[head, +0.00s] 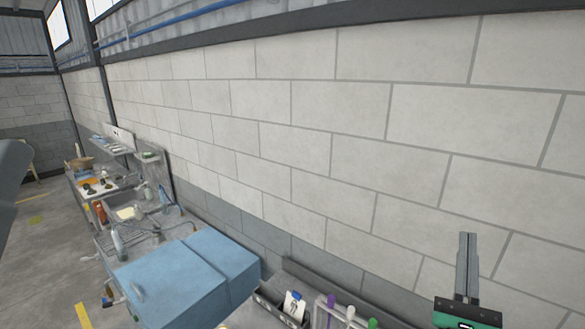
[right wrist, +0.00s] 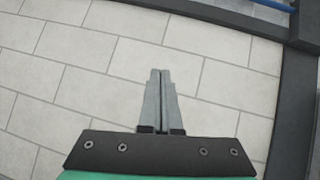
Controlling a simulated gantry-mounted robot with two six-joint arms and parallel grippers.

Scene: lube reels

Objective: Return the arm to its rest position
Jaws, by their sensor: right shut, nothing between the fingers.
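My right gripper (head: 467,240) stands raised at the lower right of the head view, fingers pointing up in front of the block wall. Its two grey fingers are pressed together with nothing between them. In the right wrist view the same gripper (right wrist: 160,75) is shut and empty, with the pale block wall behind it. My left gripper is not in view.
The block wall (head: 300,120) fills most of the head view. Below it are a blue-covered bench (head: 175,285), a rack with colored-handled items (head: 345,318) and a cluttered sink counter (head: 125,212). Open floor (head: 40,245) lies at the left.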

